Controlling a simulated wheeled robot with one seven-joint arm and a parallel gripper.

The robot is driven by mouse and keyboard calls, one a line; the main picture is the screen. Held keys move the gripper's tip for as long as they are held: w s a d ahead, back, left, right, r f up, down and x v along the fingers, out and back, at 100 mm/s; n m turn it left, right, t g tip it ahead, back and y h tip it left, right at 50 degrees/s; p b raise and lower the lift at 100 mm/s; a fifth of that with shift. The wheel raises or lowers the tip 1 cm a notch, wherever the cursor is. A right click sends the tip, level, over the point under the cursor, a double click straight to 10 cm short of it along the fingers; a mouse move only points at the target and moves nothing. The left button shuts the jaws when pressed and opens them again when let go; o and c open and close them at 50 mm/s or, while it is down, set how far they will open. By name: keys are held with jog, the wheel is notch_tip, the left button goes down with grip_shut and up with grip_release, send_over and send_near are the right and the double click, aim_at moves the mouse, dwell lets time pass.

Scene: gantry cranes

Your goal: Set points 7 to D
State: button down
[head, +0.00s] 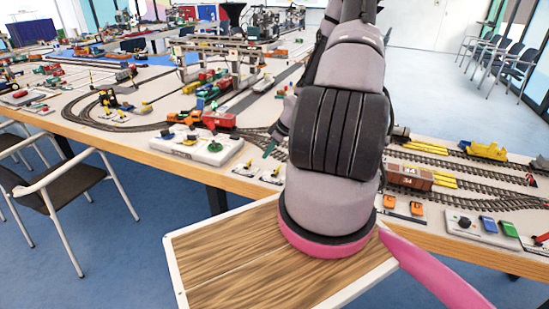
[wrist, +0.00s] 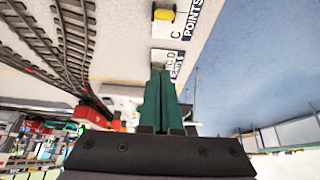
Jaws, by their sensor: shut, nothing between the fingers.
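My gripper (wrist: 161,72) has two green fingers, held together with nothing between them. In the wrist view their tips overlap the edge of a white points plate (wrist: 171,58) whose lettering includes a D; its lever and number are hidden or unreadable. Whether the tips touch it, I cannot tell. Beyond it is another plate lettered C and POINTS (wrist: 188,22), with a yellow lever (wrist: 164,14). In the head view my gripper (head: 269,149) shows as a small green tip left of my arm, close to two small lever plates (head: 246,169) at the table's front edge. I cannot read which plate is points 7.
A white control box (head: 196,146) stands left of the plates. Railway tracks (head: 440,157) and a brown wagon (head: 409,177) lie on the right. Two orange levers (head: 403,205) and a button box (head: 482,229) are near the front edge. A chair (head: 65,195) stands at left.

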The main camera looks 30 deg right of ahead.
jog(key=s+d+f+v, duration=0.1)
jog(key=v, duration=0.8)
jog(key=shift+s+r, duration=0.2)
jog(key=shift+s, duration=0.1)
jog(key=shift+d, duration=0.15)
